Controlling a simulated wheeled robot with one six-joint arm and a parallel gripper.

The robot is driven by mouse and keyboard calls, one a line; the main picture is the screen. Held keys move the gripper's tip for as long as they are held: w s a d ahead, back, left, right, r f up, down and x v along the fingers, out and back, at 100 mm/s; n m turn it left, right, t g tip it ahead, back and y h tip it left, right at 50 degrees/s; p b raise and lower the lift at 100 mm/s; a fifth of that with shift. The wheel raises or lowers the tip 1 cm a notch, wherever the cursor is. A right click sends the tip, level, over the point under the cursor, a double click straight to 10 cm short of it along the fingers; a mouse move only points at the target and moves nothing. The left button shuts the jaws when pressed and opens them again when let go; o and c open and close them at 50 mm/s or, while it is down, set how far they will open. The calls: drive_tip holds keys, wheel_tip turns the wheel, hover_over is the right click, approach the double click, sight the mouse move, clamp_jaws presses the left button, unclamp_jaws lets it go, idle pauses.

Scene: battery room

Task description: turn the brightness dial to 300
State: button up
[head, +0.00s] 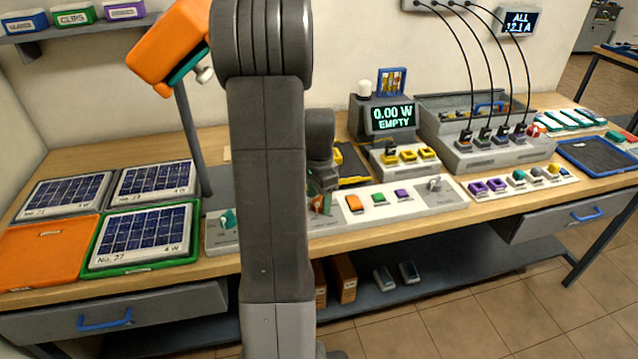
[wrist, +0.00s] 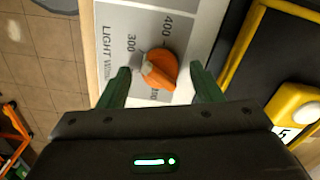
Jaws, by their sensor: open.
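The brightness dial (wrist: 162,71) is an orange knob with a pale pointer on a grey plate (wrist: 118,17) lettered "LIGHT", in the wrist view. Marks 300 and 400 show beside it; a lower mark is partly covered by the knob. The pale tip faces left, roughly between 300 and the lower mark; its exact reading is unclear. My gripper (wrist: 160,86) is open, one green finger on each side of the dial, with visible gaps. In the head view my gripper (head: 320,197) is at the control panel (head: 378,213), largely hidden by my arm.
The panel carries other coloured switches and a grey knob (head: 434,184) to the right. Behind stands a meter (head: 393,117) reading 0.00 W, EMPTY. A yellow-edged black tray (wrist: 262,60) lies close to the right finger. Solar panels (head: 140,236) lie at the left.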

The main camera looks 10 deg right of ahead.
sight(319, 198)
wheel_tip(319, 198, up, 13)
drive_tip(key=shift+r, duration=0.2)
idle(0.4)
wheel_tip(319, 198, down, 14)
drive_tip(key=shift+r, duration=0.1)
idle(0.4)
idle(0.3)
